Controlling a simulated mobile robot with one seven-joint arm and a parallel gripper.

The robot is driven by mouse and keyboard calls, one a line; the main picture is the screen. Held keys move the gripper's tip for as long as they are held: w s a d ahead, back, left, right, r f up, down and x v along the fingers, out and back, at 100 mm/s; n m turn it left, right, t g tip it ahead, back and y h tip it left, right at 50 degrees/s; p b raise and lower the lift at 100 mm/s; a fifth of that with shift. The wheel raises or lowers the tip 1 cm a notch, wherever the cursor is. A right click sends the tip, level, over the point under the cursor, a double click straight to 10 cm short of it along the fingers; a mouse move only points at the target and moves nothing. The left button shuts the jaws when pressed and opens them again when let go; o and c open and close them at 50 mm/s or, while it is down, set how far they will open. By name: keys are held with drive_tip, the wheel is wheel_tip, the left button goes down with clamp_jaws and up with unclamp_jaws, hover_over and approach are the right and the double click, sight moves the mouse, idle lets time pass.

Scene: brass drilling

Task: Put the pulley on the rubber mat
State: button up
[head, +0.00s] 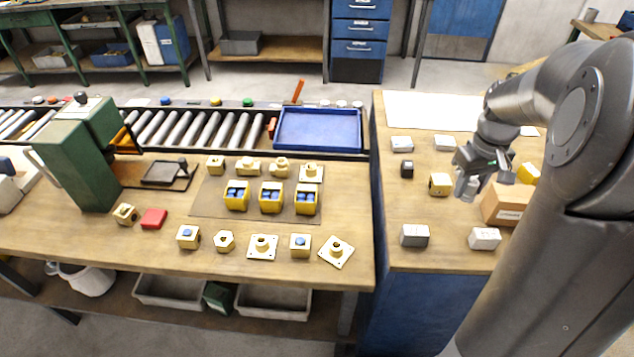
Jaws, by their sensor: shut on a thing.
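My gripper (480,172) is above the right bench, pointing down, to the left of the cardboard box. It is shut on a small light-grey rounded part (466,189), held above the bench top. This part may be the pulley, but it is too small and partly covered to be sure. A flat brown mat (208,204), which looks like the rubber mat, lies on the left bench. Three yellow bins (271,197) with blue contents stand on it, and several brass parts (248,167) sit along its back edge.
A cardboard box (505,204) stands close right of my gripper. Small boxes (415,235) and a yellow block (439,184) are scattered on the right bench. A blue tray (318,130) lies behind the left bench. A green press (75,160) stands at left. Brass parts (263,247) line the front.

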drive_tip(key=w+a+n, duration=0.5)
drive_tip(key=w+a, duration=0.8)
drive_tip(key=n, duration=1.3)
hover_over(224, 191)
wheel_tip(224, 191, down, 14)
drive_tip(key=shift+a+r, duration=0.1)
drive_tip(key=shift+r, duration=0.15)
drive_tip(key=shift+f, duration=2.6)
drive_tip(key=shift+f, duration=0.1)
